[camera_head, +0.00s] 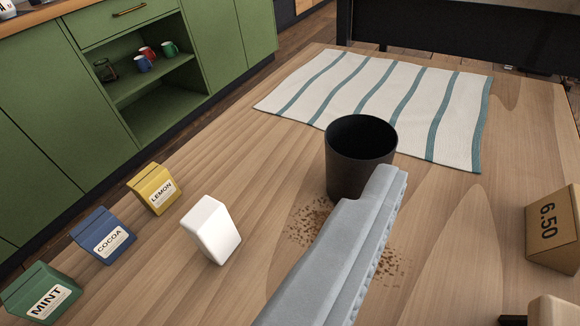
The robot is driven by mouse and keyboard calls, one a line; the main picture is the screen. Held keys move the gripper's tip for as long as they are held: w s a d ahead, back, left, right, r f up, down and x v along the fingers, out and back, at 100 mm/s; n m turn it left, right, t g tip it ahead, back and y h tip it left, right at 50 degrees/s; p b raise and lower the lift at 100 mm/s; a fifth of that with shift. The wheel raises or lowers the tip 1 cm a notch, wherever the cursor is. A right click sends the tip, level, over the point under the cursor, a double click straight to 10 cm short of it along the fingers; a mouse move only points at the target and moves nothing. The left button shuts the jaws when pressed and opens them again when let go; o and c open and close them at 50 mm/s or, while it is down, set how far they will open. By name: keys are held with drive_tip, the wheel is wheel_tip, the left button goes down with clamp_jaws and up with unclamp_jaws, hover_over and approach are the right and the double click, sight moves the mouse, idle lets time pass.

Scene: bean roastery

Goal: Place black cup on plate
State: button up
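The black cup (352,160) is upright near the middle of the view, with its open mouth up. My gripper (384,182) reaches in from the bottom as a long grey shape, and its tip overlaps the cup's lower right side. The two fingers cannot be told apart, so I cannot see whether they are apart or closed, or whether they touch the cup. Part of the cup's base is hidden behind the gripper. No plate shows in this view.
Brown grounds (309,222) lie scattered around the gripper on the wooden table (450,235). A striped cloth (400,98) lies behind the cup. A white block (211,231), yellow (158,188), blue (103,236) and green (42,293) packets stand left; a 6.50 sign (553,228) stands right.

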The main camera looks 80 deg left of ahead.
drive_tip(key=s+a+f+n+g+y, duration=0.2)
drive_tip(key=a+f, duration=0.5)
drive_tip(key=a, duration=0.2)
approach(365, 125)
drive_tip(key=shift+x, duration=3.4)
drive_tip(key=c, duration=1.2)
drive_tip(key=shift+r, duration=0.1)
